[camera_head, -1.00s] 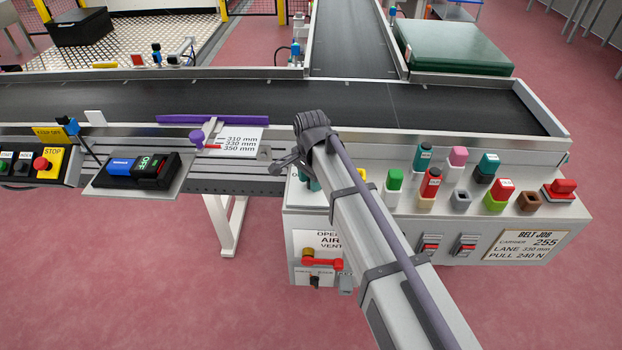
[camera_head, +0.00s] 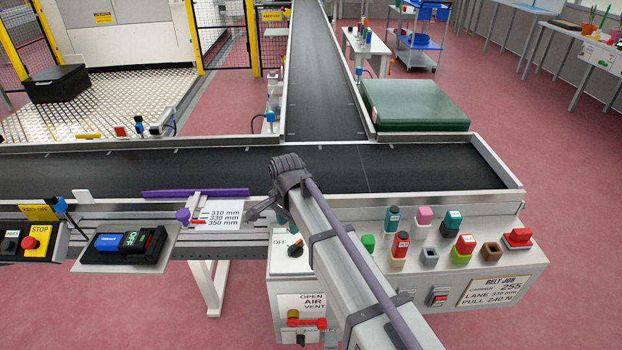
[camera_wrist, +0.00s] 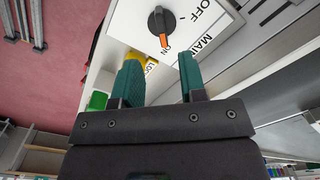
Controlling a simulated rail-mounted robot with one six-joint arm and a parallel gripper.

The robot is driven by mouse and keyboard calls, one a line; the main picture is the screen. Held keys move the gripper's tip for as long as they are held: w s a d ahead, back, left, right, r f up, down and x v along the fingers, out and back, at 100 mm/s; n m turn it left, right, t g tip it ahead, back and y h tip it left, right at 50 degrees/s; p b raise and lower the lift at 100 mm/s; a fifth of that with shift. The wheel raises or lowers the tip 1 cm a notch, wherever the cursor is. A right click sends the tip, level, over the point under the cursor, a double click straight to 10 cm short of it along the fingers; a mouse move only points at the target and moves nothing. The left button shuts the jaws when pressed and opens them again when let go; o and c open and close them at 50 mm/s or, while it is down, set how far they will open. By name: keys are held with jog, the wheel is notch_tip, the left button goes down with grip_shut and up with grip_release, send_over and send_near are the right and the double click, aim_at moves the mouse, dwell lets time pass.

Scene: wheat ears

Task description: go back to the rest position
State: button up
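My arm reaches over the control box in the head view, and its wrist joint shows above the box's left part. The same switch (camera_head: 294,247) shows left of my arm in the head view, next to the OFF label.
The control box (camera_head: 475,262) carries several coloured buttons and blocks. A black conveyor belt (camera_head: 100,172) runs behind it. A purple guide (camera_head: 195,193) with a millimetre scale lies along its front edge. A STOP button (camera_head: 30,243) is at far left. A yellow part (camera_wrist: 140,66) is close to the fingers.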

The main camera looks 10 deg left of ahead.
jog(key=s+d+r+n+p, duration=0.2)
jog(key=s+d+r+p, duration=0.2)
jog(key=d, duration=0.8)
jog(key=s+d+r+n+p, duration=0.2)
jog(key=s+d+r+p, duration=0.1)
jog(key=d, duration=0.9)
jog(key=s+d+r+n+p, duration=0.2)
jog(key=s+d+r+p, duration=0.2)
jog(key=d, duration=0.9)
jog(key=shift+s+r+p, duration=0.35)
jog(key=shift+s, duration=0.25)
jog(key=shift+o, duration=0.2)
